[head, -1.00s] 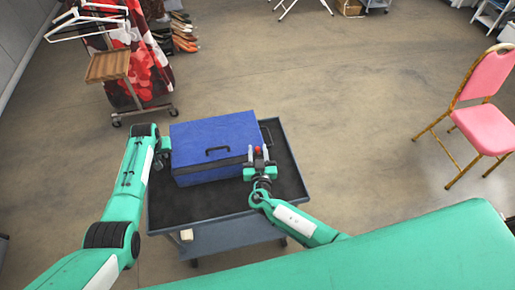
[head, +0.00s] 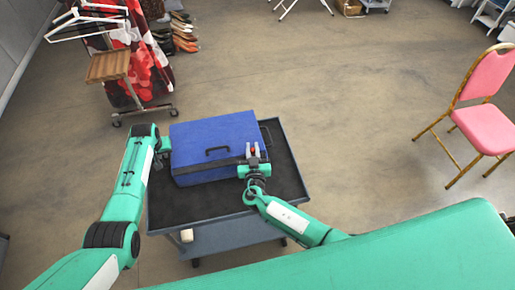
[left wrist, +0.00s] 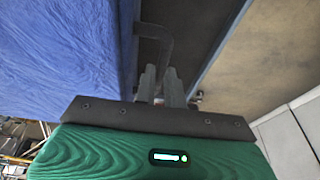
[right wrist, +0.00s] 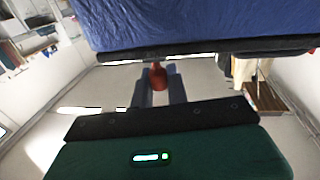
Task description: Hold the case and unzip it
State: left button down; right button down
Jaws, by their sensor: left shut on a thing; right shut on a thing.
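The blue case (head: 215,131) lies closed-looking on a dark cart, with a black handle (head: 217,150) on top and a dark zip band (head: 207,166) along its near side. My left gripper (head: 165,151) is at the case's left side. In the left wrist view its fingers (left wrist: 160,84) are shut on a black bent side handle (left wrist: 166,40) beside the blue cloth (left wrist: 60,50). My right gripper (head: 252,153) is at the near side, right of the middle. In the right wrist view its fingers (right wrist: 158,88) are shut on the red zip pull (right wrist: 157,76), just below the dark band (right wrist: 210,49).
The cart's tray (head: 190,205) has bare room in front of the case. A clothes rack (head: 108,68) with red and white cloth stands at the back left. A pink chair (head: 487,80) stands at the right. Open floor lies between them.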

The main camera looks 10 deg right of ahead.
aim_at(221, 162)
jog(key=a, duration=1.2)
jog(key=c, duration=1.4)
grip_release()
jog(key=shift+d, duration=0.1)
jog(key=shift+s, duration=0.1)
jog(key=s+a, duration=0.2)
jog(key=s, duration=0.9)
jog(key=shift+s, duration=0.35)
